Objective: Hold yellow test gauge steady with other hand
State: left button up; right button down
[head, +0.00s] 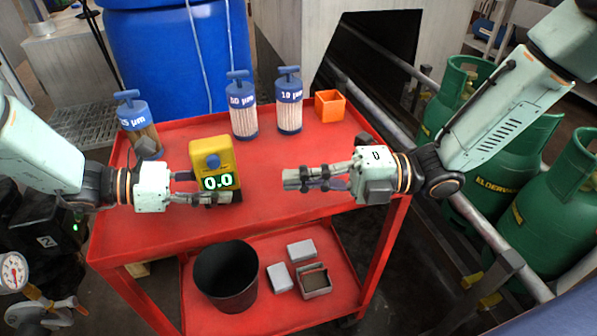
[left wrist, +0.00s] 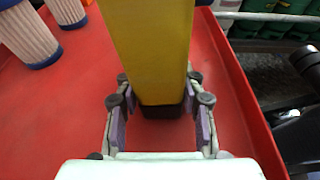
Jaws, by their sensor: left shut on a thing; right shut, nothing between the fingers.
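The yellow test gauge (head: 213,157) stands upright on the red cart top (head: 262,212), its display reading 0.0. My left gripper (head: 196,189) is shut on the gauge, with fingers on either side of its lower part. The left wrist view shows the gauge (left wrist: 152,45) between the finger pads of my left gripper (left wrist: 153,118); its top is out of that view. My right gripper (head: 290,179) is shut and empty, to the right of the gauge and apart from it.
Blue-capped filter cartridges (head: 243,110) and an orange box (head: 329,105) stand along the cart's back. The lower shelf holds a black bin (head: 226,276) and small grey boxes (head: 302,250). Green gas cylinders (head: 545,215) stand behind a rail at right. The cart's front right is clear.

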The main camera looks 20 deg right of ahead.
pick_arm(q)
jog(key=o, duration=1.4)
